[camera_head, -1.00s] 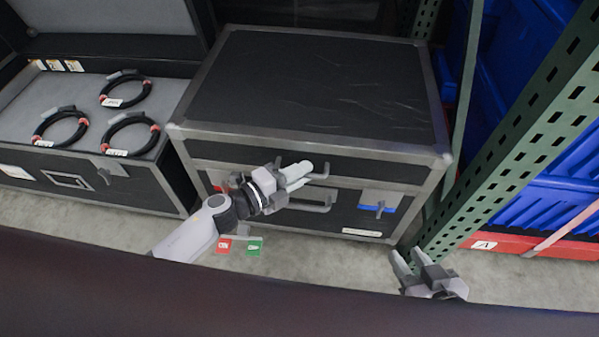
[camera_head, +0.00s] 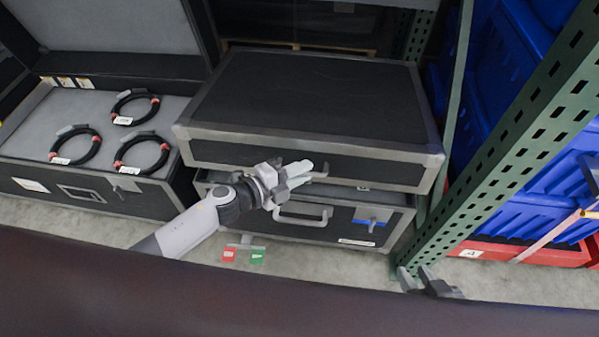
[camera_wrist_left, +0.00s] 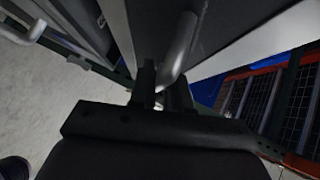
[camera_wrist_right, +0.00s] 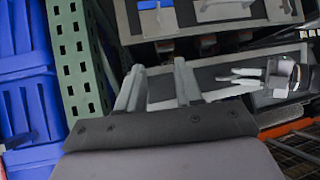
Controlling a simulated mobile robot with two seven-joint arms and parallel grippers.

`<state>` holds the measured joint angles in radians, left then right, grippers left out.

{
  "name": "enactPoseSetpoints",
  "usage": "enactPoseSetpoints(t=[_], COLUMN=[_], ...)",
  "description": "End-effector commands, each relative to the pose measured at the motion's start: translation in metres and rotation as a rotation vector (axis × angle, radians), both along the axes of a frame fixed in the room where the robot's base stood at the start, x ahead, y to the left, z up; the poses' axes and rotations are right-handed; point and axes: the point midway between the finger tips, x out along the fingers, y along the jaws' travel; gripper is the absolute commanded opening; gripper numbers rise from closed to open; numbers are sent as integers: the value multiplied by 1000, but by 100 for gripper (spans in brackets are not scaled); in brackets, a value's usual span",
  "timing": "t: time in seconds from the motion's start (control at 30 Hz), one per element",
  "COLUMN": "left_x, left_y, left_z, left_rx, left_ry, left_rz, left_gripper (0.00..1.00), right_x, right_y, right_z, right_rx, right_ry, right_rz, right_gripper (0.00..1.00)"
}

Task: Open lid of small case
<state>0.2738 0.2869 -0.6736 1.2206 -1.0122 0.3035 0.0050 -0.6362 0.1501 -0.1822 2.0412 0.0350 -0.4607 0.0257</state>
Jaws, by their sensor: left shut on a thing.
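The small case is black with grey metal edges. Its lid (camera_head: 320,95) is raised slightly at the front, with a dark gap above the case body (camera_head: 342,226). My left gripper (camera_head: 298,174) is shut on the lid's grey handle (camera_wrist_left: 180,48), which passes between its fingers in the left wrist view. A larger handle (camera_head: 303,217) and a blue-marked latch (camera_head: 372,219) sit on the body's front. My right gripper (camera_wrist_right: 158,88) is open and empty, low in front of the case's right corner.
An open case (camera_head: 70,207) with several cable coils stands at left. A green perforated post (camera_head: 500,140) and blue totes (camera_head: 560,180) stand close at right. Red and green tags (camera_head: 243,256) show below the case front. Pale floor (camera_head: 330,262) lies in front.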

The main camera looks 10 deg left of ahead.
Motion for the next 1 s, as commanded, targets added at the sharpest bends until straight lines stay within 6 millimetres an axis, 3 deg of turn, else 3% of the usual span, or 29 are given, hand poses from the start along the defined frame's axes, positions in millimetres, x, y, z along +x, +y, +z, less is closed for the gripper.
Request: enactPoseSetpoints(t=[0.03, 0.13, 0.57, 1.0], left_x=[4, 8, 36, 83], left_y=[1, 1, 1, 1], left_z=[17, 30, 95, 168], left_rx=[0, 2, 3, 4], left_ry=[-4, -5, -6, -6], left_rz=[3, 3, 3, 4], left_gripper=[0, 0, 0, 0], right_x=[0, 0, -5, -9], right_y=[0, 0, -11, -13], right_z=[16, 30, 63, 99], right_rx=[0, -2, -36, -41], right_ry=[0, -2, -16, -12], right_rz=[1, 2, -5, -13], right_gripper=[35, 35, 35, 35])
